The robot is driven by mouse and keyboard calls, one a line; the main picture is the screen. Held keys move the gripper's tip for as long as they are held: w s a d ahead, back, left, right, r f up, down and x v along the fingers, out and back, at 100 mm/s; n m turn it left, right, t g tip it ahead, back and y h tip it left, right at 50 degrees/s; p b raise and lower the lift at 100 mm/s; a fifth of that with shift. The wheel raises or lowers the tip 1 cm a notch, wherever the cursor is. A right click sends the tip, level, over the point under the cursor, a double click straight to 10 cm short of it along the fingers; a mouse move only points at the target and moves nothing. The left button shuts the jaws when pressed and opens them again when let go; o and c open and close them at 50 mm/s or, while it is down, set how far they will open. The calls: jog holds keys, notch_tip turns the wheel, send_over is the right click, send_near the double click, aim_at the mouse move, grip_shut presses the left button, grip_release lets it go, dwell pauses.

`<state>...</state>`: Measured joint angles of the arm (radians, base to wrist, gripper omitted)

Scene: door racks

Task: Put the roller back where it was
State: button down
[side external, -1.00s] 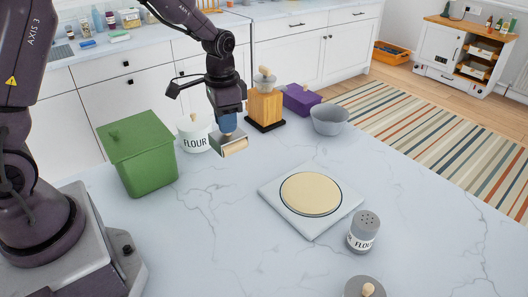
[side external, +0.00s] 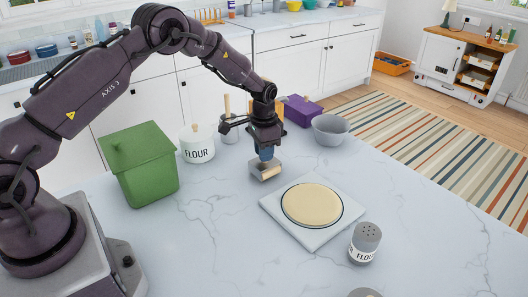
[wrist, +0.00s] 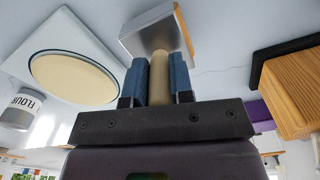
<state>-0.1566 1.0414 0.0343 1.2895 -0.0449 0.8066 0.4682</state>
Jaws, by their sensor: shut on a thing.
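The roller (side external: 266,171) has a wooden handle, a grey metal frame and a pale wooden cylinder along its lower edge. My gripper (side external: 266,153) points down and is shut on the roller's handle. In the wrist view the blue fingers of my gripper (wrist: 160,80) press on both sides of the handle, and the roller's metal frame (wrist: 155,30) extends beyond them. The roller is just behind and left of the white board (side external: 272,208) with the round flat dough (side external: 311,204). I cannot tell whether it touches the counter.
A light-coloured holder with a wooden stick (side external: 228,105) stands behind my gripper, beside the white flour jar (side external: 197,149). A green box (side external: 142,165) is at left. A grey bowl (side external: 330,130), purple box (side external: 303,110) and flour shaker (side external: 365,243) are at right. The front counter is mostly clear.

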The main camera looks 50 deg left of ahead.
jog(key=shift+f, duration=0.2)
jog(key=shift+f, duration=0.1)
jog(key=shift+f, duration=0.65)
jog(key=c, duration=1)
grip_release()
jog(key=shift+r, duration=0.1)
